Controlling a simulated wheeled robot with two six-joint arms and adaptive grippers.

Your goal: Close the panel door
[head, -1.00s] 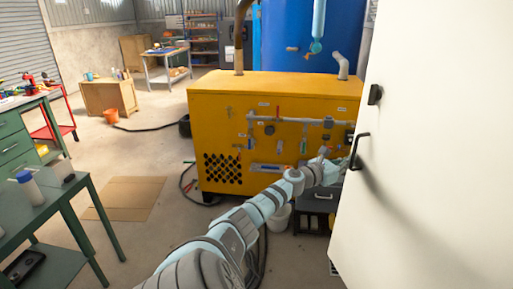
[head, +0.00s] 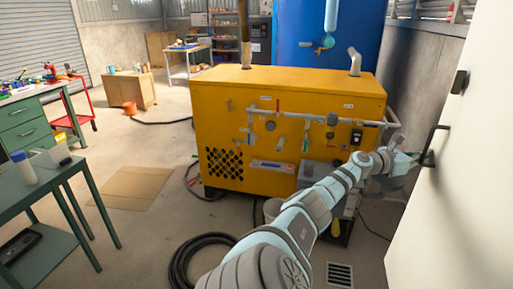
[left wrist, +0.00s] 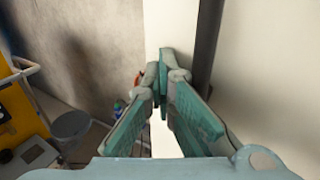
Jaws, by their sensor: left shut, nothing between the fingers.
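The panel door (head: 462,190) is a large cream-white panel on the right of the head view, standing at an angle. It bears a black bar handle (head: 433,147) and a small black latch (head: 460,82). The handle also shows as a dark upright bar in the left wrist view (left wrist: 207,45). My left gripper (head: 416,158) is at the handle's left side, by the door's near-left edge. In the left wrist view its fingers (left wrist: 160,78) are shut together with nothing between them, just left of the bar. Whether they touch the door is unclear. My right gripper is out of view.
A yellow machine (head: 290,95) with pipes and valves stands ahead, with a blue tank (head: 330,45) behind it. A black hose coil (head: 195,262) and a floor grate (head: 340,275) lie near my arm. A green table (head: 40,190) stands at left.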

